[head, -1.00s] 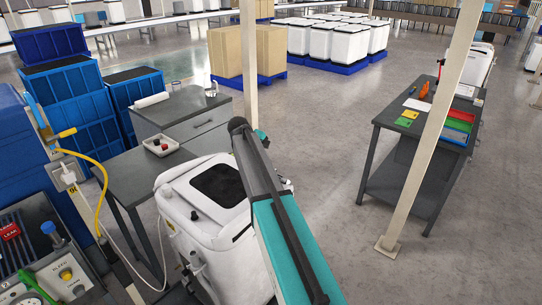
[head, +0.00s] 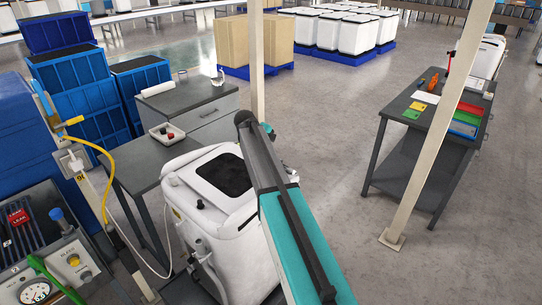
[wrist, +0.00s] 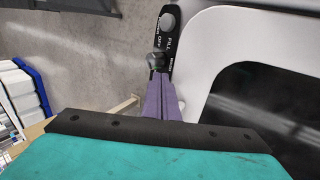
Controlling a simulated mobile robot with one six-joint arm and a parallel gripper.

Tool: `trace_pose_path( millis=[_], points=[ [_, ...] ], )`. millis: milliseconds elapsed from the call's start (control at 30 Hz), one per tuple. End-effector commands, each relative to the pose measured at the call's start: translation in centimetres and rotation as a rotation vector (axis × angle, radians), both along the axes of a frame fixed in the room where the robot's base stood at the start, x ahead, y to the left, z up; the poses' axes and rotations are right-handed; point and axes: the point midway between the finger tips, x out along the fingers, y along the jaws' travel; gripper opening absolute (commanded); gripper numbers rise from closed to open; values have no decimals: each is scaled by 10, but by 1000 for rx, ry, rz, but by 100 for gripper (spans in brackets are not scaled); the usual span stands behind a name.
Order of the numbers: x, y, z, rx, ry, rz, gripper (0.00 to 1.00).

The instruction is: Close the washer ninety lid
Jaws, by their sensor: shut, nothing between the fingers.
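The washer (head: 240,262) is a white machine in the middle of the head view, with a black panel (head: 225,173) in its white top. My teal arm reaches over its right side and hides part of it. In the wrist view, a white rim (wrist: 200,62) curves around a dark, glossy area (wrist: 262,100); I cannot tell whether this is a lid window or an opening. My gripper (wrist: 159,80) shows purple fingers, shut and empty, beside the rim near a black control strip (wrist: 170,42) with knobs. Contact with the washer cannot be told.
A grey bench (head: 140,175) with a small tray of knobs stands left of the washer. A pale post (head: 440,130) and a dark table (head: 425,145) stand to the right. A gauge panel (head: 60,262) is at lower left. Open floor (head: 320,140) lies right of the washer.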

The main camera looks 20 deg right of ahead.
Motion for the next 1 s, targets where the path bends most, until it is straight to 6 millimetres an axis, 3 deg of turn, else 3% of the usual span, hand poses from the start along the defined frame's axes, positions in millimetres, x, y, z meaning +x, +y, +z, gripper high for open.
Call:
trace_pose_path(
  millis=[1000],
  points=[
    [3,-1,103,0,-2,-1,0]
  ],
)
